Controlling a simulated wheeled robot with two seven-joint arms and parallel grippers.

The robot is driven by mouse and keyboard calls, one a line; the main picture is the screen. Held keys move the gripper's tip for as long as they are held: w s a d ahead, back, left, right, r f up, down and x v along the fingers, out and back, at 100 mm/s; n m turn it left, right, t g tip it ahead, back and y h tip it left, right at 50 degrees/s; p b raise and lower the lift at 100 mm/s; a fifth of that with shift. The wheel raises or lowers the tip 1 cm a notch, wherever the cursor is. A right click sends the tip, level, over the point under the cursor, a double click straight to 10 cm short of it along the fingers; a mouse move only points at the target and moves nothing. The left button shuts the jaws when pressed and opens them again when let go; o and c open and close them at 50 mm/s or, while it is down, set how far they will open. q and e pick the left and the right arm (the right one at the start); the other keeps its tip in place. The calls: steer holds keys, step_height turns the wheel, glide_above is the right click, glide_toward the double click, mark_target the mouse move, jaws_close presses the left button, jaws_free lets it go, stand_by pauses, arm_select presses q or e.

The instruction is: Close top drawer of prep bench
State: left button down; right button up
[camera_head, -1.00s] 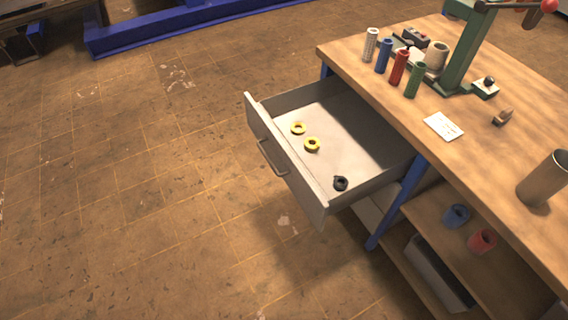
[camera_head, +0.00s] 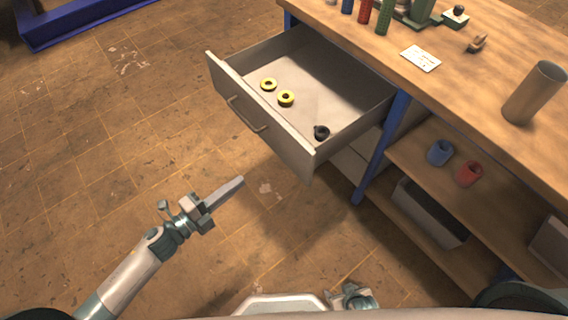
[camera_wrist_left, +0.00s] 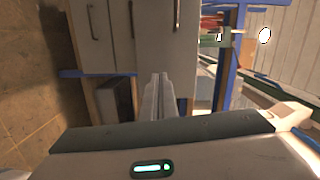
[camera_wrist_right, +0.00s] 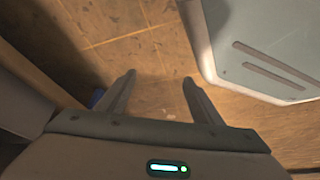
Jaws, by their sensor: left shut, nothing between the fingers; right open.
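The top drawer (camera_head: 262,118) of the prep bench (camera_head: 460,75) is pulled well open in the head view, with a bar handle (camera_head: 247,116) on its grey front. Inside lie two yellow rings (camera_head: 286,98) and a small black piece (camera_head: 321,132). My left gripper (camera_head: 238,184) is shut and empty, in front of the drawer and apart from it. Its closed fingers also show in the left wrist view (camera_wrist_left: 158,82), with grey fronts and handles beyond. My right gripper is low at the bottom of the head view, partly hidden; the right wrist view shows it open and empty (camera_wrist_right: 158,84).
The bench top holds coloured cylinders (camera_head: 384,17), a white card (camera_head: 421,58) and a metal cup (camera_head: 535,92). Blue and red cups (camera_head: 440,152) and a grey bin (camera_head: 430,215) stand on the shelves below. A blue bench leg (camera_head: 382,150) stands beside the drawer.

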arm_select(q)
steer(key=d+r+m+h, duration=0.1)
steer(key=s+d+r+m+g, duration=0.1)
steer(key=shift+s+r+m+h, duration=0.2)
steer(key=shift+r+m+h, duration=0.1)
steer(key=shift+r+h, duration=0.1)
arm_select(e)
steer(key=shift+w+r, duration=0.15)
steer(key=shift+a, duration=0.1)
arm_select(q)
steer(key=p, duration=0.2)
glide_toward(291, 151)
steer(key=x, duration=0.5)
steer(key=shift+a+r, duration=0.1)
steer(key=shift+r, duration=0.15)
steer(key=shift+p+x, duration=0.3)
steer(key=shift+x, duration=0.55)
arm_select(e)
steer(key=shift+w+a+r+t+y, duration=0.4)
steer(key=shift+w+a+r+t, duration=0.65)
steer(key=shift+a, duration=0.25)
arm_select(q)
steer(key=shift+f, duration=0.1)
